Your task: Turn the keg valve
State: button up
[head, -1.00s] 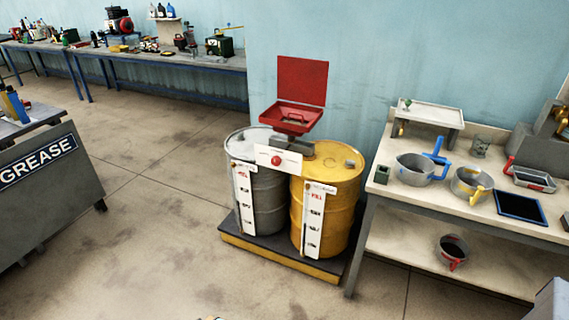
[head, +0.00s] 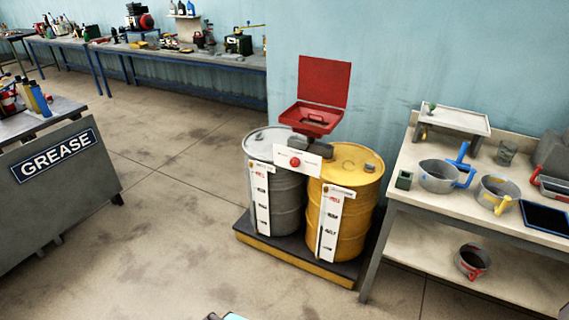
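No keg valve can be made out in the head view. A grey block (head: 553,155) on the right worktable is cut off by the right edge, and anything above or beyond it is out of frame. My gripper cannot be made out. A small pale-blue and dark piece (head: 228,316) pokes in at the bottom edge; I cannot tell what it is.
A grey drum (head: 287,200) and a yellow drum (head: 352,215) stand on a low pallet (head: 290,262), with an open red funnel box (head: 312,118) above. A GREASE cart (head: 60,195) stands left. The floor between is clear.

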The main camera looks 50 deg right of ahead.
aim_at(294, 162)
jog(key=i, duration=0.9)
jog(key=z, duration=0.05)
